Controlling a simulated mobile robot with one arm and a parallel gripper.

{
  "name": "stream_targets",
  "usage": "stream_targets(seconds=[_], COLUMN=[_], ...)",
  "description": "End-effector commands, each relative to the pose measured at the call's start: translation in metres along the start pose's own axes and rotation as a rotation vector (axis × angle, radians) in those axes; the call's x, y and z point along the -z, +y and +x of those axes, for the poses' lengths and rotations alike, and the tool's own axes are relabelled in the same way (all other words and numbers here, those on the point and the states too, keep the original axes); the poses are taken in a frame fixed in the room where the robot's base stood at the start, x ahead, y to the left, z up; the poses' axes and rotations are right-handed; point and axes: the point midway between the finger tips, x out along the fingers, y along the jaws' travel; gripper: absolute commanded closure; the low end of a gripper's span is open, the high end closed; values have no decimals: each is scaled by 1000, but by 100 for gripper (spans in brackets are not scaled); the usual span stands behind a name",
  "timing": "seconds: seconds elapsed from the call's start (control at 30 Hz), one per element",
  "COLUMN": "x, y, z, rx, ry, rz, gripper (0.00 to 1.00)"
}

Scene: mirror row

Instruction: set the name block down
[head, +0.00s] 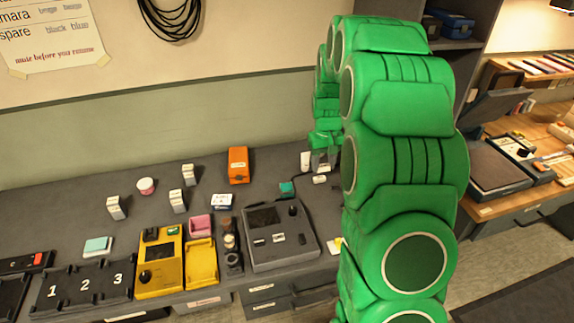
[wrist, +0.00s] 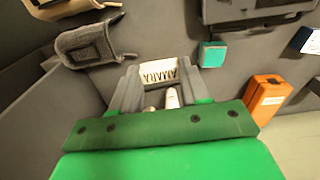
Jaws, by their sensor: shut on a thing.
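The name block (wrist: 159,72) is white with dark lettering that looks like AMARA, upside down in the wrist view. It sits between the two grey fingers of my gripper (wrist: 157,80), which is shut on it. In the head view my gripper (head: 321,166) is over the back right of the grey table, and the white block at its tips (head: 319,179) appears to be the name block. I cannot tell whether its underside touches the table. Another small white piece (head: 306,160) stands just behind and left of it; a white piece (wrist: 172,97) also shows between the fingers.
A teal block (head: 287,188) is close to the left, with an orange box (head: 238,165) further left. A dark grey console (head: 278,236) stands in front. Several white blocks stand left, and a numbered tray (head: 84,284) lies front left. My green arm hides the table's right end.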

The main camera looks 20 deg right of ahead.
Motion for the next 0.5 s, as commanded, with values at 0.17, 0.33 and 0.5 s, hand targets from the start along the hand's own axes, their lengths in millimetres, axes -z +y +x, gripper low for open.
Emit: stream_targets(seconds=[0.17, 0.33, 0.5], x=[38, 64, 75], y=[-46, -82, -103], z=[0, 0, 1], rx=[0, 1, 2], ry=[-2, 1, -2], rz=[-6, -4, -2], gripper=[83, 83, 83])
